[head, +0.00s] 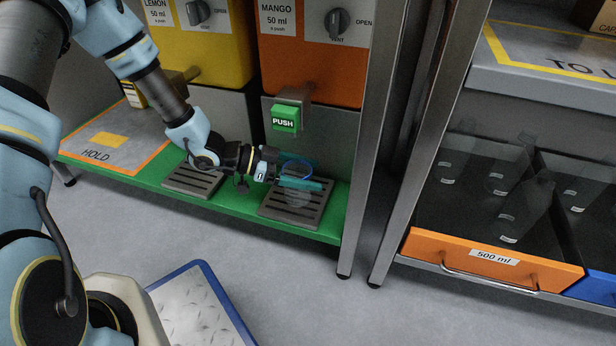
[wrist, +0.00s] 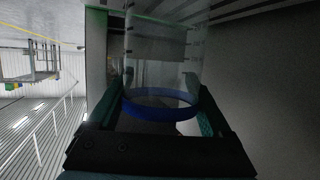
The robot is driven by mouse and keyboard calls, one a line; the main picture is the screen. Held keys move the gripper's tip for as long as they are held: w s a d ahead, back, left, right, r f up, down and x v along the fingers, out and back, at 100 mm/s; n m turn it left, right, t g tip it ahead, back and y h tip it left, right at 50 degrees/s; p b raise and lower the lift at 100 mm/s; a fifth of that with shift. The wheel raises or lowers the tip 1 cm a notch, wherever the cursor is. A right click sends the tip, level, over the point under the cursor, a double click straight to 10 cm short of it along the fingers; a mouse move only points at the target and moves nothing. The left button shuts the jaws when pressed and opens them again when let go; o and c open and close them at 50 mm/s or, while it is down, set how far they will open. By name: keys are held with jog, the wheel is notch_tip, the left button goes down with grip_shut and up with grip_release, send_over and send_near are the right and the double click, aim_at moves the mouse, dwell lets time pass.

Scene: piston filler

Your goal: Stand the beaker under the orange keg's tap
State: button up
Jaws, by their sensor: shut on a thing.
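The clear beaker (head: 297,196) with a blue rim band is upright over the right-hand drip tray (head: 272,211). I cannot tell whether its base touches the tray. My gripper (head: 299,172), reaching in from the left, is shut on it with one finger on each side. In the wrist view the beaker's blue band (wrist: 160,108) shows between the fingers. The orange keg (head: 312,68), labelled MANGO, is above. Its tap (head: 293,92), with a green PUSH block (head: 285,118), hangs above the beaker and a little left of it in the picture.
A yellow LEMON keg (head: 215,60) and a second drip tray (head: 190,181) are to the left, with a HOLD mat (head: 120,142) farther left. A steel post (head: 372,140) stands close on the right. An orange drawer (head: 490,262) holds several clear bottles.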

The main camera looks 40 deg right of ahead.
jog(key=shift+f, duration=0.1)
jog(key=o, duration=1.2)
jog(key=shift+c, duration=0.2)
jog(key=shift+w+a+r, duration=0.15)
jog(key=shift+r, duration=0.2)
jog(key=p+v, duration=0.5)
jog(key=v, duration=0.6)
jog(key=shift+a+p, duration=0.3)
